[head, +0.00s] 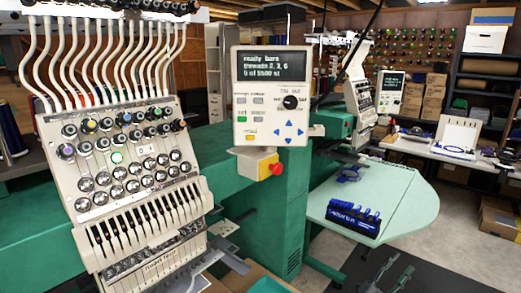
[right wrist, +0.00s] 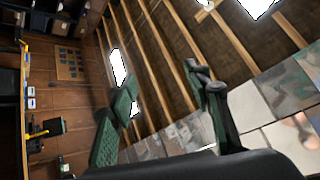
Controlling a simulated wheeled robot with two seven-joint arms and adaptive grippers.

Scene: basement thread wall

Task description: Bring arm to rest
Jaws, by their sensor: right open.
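My right gripper (head: 398,268) shows low in the head view, right of the middle, in front of the dark mat and below the pale green table. Its two dark green fingers are spread apart with nothing between them. In the right wrist view the same gripper (right wrist: 168,85) is open and empty, with the wooden ceiling beams and wall behind the fingers. I do not see my left gripper in either view.
A multi-needle embroidery machine (head: 130,170) fills the left, with a control panel (head: 270,98) and a red stop button (head: 276,169). The pale green table (head: 395,195) bears a dark blue rack (head: 352,217). Shelves and boxes (head: 485,40) stand behind.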

